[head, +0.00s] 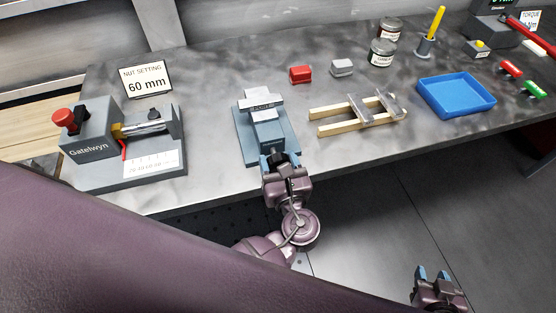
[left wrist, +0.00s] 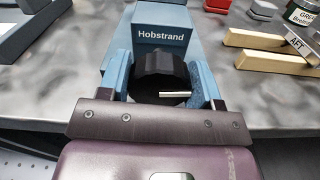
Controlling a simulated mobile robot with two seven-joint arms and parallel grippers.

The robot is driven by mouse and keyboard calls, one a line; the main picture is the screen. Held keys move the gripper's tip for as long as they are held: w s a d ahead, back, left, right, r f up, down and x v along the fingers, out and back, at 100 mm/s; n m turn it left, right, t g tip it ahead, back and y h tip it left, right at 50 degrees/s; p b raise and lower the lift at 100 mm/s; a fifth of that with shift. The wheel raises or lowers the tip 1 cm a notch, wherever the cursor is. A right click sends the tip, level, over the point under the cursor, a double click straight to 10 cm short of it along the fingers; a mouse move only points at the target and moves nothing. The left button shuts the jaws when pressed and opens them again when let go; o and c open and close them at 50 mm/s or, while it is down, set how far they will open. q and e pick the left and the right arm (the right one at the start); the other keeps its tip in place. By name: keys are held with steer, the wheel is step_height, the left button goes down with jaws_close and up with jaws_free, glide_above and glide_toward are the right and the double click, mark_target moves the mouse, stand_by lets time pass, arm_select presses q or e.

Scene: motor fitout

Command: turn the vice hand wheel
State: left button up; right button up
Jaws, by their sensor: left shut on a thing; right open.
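The blue-grey vice (head: 266,115) stands on its base plate on the grey bench, in the middle of the head view. Its body, marked Hobstrand (left wrist: 162,36), fills the top middle of the left wrist view. The black hand wheel (left wrist: 155,68) with a silver handle pin (left wrist: 175,94) is on the vice's near end. My left gripper (head: 279,160) is shut on the hand wheel, one blue finger on each side; in the left wrist view the fingers (left wrist: 163,84) flank it. My right gripper (head: 433,274) is open and empty, low at the right, off the bench.

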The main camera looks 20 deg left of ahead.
steer(key=shift+s+f, duration=0.15)
steer(key=shift+s, duration=0.05)
arm_select(q)
steer(key=shift+n, duration=1.5)
steer(key=n, duration=0.4)
steer(key=shift+a+b, duration=0.1)
steer(key=shift+b, duration=0.3)
steer(key=shift+n, duration=0.7)
arm_select(e)
steer(key=shift+w+f, duration=0.25)
steer(key=shift+f, duration=0.2)
steer(key=shift+s, duration=0.1)
steer(key=shift+s+d+f, duration=0.1)
steer(key=shift+s+f, duration=0.25)
steer(key=shift+s, duration=0.05)
arm_select(q)
steer(key=o, duration=0.9)
arm_select(e)
steer(key=shift+w+r, duration=0.2)
steer(key=shift+w, duration=0.2)
